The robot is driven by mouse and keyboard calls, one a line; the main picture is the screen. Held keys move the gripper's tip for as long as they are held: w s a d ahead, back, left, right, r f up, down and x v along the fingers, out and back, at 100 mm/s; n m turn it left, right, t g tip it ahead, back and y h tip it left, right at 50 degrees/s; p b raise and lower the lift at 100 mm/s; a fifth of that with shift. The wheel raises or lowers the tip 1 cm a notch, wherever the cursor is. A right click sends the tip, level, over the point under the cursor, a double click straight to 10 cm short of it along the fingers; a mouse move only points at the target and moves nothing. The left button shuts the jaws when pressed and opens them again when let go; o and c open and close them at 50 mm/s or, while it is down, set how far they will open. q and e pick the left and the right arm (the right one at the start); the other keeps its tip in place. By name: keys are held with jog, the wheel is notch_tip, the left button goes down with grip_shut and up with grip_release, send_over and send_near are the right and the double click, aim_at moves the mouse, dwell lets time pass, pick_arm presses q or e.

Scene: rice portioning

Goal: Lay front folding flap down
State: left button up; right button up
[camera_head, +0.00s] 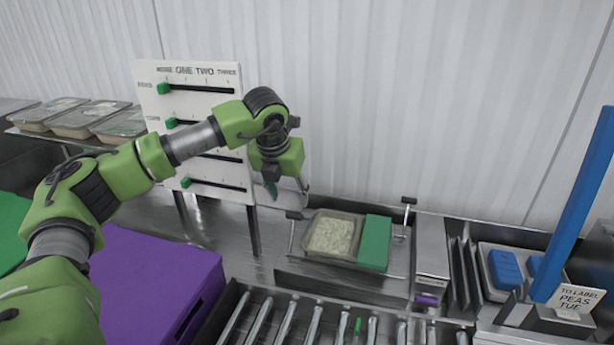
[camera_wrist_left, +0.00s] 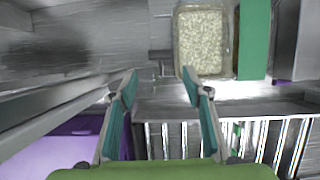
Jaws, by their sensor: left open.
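A clear tray of rice (camera_head: 332,235) sits in a metal station at the centre of the head view, with a green panel (camera_head: 375,243) against its right side. A grey metal strip (camera_head: 340,278) runs along the station's front edge; I cannot tell for certain that it is the front folding flap or how far it is folded. My left gripper (camera_head: 271,188) hangs fingers down, behind and left of the station, touching nothing that I can make out. In the left wrist view its two fingers (camera_wrist_left: 160,78) are apart and empty, with the rice tray (camera_wrist_left: 201,42) beyond them. My right gripper is not in view.
A white slider board (camera_head: 200,130) stands close behind my left arm. A purple box (camera_head: 150,285) is at the lower left, and a roller conveyor (camera_head: 300,325) runs in front of the station. A blue post (camera_head: 580,210) rises at the right. Filled trays (camera_head: 80,120) stand at the far left.

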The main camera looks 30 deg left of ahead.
aim_at(294, 215)
pick_arm(q)
jog(key=b+x, duration=0.4)
jog(key=x, duration=0.4)
jog(key=shift+w+b, duration=0.1)
jog(key=shift+b, duration=0.25)
jog(key=shift+w+f, duration=0.25)
jog(key=shift+f, duration=0.1)
jog(key=shift+s+r, duration=0.1)
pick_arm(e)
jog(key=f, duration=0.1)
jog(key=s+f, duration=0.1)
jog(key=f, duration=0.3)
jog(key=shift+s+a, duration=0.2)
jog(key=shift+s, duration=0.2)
pick_arm(q)
jog(key=shift+c, duration=0.8)
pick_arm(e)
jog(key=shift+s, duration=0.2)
